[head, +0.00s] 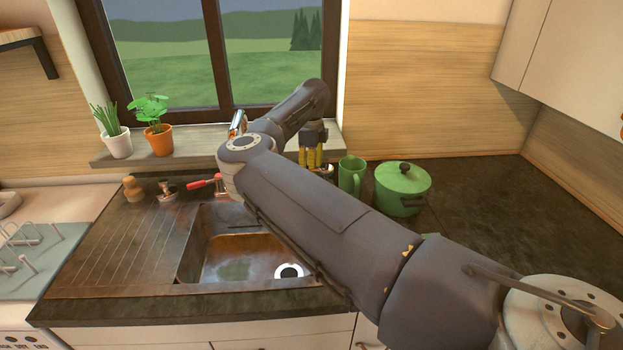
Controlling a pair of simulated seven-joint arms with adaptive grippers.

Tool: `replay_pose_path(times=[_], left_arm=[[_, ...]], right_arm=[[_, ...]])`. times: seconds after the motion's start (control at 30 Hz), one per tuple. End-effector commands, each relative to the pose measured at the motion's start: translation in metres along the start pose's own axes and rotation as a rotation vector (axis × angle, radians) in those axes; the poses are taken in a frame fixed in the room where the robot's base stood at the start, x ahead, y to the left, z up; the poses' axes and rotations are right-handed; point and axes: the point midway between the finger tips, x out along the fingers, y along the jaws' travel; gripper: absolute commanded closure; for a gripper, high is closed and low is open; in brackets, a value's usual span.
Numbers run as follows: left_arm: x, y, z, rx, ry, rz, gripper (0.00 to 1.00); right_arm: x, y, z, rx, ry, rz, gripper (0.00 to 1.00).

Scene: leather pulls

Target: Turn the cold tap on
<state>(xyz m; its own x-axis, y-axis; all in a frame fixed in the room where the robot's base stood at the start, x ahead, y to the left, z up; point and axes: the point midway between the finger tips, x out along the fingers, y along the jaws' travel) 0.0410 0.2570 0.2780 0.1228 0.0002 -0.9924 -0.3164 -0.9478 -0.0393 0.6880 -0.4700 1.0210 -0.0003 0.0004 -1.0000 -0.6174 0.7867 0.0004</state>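A red tap lever (203,183) shows behind the left part of the sink (192,255), to the left of my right arm. A shiny metal piece, seemingly the top of the spout (237,122), shows above my elbow. I see no cold tap handle; my arm covers much of the area behind the sink. My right arm reaches in from the lower right across the sink and bends back towards the window. A dark block with yellow upright parts (312,145) beneath its far end seems to be my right gripper; its finger opening is unclear. My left gripper is out of view.
A green mug (351,174) and a lidded green pot (401,188) stand on the counter to the right. Two potted plants, one in a white pot (118,143) and one in an orange pot (158,140), stand on the sill. The ribbed drainer (125,245) is clear.

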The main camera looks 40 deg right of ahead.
Motion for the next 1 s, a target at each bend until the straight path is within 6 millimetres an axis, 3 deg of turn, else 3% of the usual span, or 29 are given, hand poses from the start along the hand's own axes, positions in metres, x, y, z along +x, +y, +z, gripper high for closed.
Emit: replay_pose_path(times=[0.3, 0.83, 1.0], left_arm=[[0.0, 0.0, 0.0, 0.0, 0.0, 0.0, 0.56], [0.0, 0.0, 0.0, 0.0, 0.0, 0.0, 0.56], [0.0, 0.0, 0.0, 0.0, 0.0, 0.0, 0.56]], right_arm=[[0.035, 0.0, -0.001, 0.001, 0.002, 0.0, 0.63], [0.042, 0.0, 0.0, 0.001, 0.0, -0.001, 0.62], [0.042, 0.0, 0.0, 0.001, 0.0, -0.001, 0.82]])
